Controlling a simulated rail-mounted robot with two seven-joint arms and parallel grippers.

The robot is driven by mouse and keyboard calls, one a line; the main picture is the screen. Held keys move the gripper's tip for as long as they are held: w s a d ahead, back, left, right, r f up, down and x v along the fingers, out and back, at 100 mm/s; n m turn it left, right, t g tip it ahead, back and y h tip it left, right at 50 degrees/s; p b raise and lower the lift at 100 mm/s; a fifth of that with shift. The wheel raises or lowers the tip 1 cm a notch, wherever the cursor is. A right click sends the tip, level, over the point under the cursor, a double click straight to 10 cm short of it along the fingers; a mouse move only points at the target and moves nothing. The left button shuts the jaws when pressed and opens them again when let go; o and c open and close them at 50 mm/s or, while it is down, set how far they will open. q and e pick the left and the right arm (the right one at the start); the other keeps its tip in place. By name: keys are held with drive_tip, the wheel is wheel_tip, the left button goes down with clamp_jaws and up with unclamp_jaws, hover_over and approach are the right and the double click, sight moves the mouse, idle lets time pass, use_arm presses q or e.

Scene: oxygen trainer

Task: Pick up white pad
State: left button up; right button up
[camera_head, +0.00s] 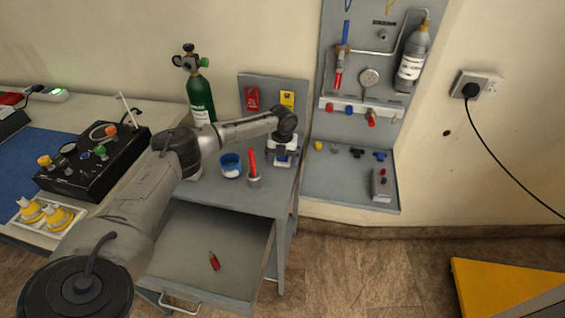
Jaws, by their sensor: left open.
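My left arm reaches from the lower left across the small grey cabinet. Its gripper (282,154) is open and points down over the right back part of the cabinet top. A small white patch (279,163) shows at the fingertips on the grey top; I cannot tell for sure that it is the white pad. Whether the fingers touch it is hidden by the gripper. A blue cup (231,162) with something whitish low on it stands to the left of the gripper. My right gripper is not in view.
A red stick in a small holder (254,181) stands close to the gripper. A green oxygen cylinder (200,98) and upright panel with red and yellow tags (268,83) stand behind.

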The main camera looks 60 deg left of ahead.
use_arm(q)
drive_tip(key=shift+r, duration=0.1)
drive_tip(key=c, duration=1)
